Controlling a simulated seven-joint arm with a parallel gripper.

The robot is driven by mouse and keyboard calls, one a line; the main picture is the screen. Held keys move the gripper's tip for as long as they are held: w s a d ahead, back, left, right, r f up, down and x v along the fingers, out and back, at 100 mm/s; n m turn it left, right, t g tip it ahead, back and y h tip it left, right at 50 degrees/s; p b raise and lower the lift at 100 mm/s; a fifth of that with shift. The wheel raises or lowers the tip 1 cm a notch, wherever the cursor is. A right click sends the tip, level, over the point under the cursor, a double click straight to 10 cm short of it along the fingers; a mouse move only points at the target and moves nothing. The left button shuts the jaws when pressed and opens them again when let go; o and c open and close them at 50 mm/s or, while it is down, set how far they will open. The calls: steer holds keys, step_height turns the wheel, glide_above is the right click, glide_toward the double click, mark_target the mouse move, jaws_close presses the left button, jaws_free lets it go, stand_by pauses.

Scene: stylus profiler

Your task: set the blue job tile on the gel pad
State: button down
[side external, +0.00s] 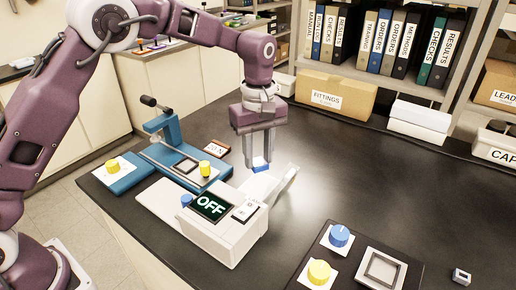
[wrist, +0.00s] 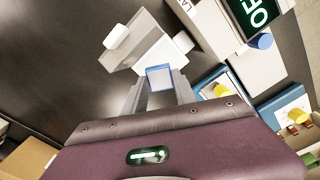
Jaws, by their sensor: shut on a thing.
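My gripper (side external: 260,156) is shut on the blue job tile (side external: 261,165), which sits between its fingertips. In the wrist view the tile (wrist: 160,77) shows as a pale square with a blue edge, held by my gripper (wrist: 160,92). The tile hangs above or just behind the white profiler (side external: 240,238), whose dark screen reads OFF. A white stage part (wrist: 168,53) of the profiler lies beyond the tile in the wrist view. No gel pad can be identified for certain; a square framed pad (side external: 382,268) is at the lower right.
A blue fixture (side external: 168,131) with a lever and yellow knob stands left of the profiler. A blue knob (side external: 340,236) and yellow knob (side external: 319,271) stand beside the framed pad.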

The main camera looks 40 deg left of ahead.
mark_target(258, 162)
steer(key=shift+f, duration=2.5)
steer(key=shift+f, duration=0.25)
steer(key=shift+f, duration=0.35)
steer(key=c, duration=0.9)
jaws_free()
steer(key=shift+r, duration=0.1)
steer(key=shift+c, duration=0.5)
steer(key=shift+r, duration=3.4)
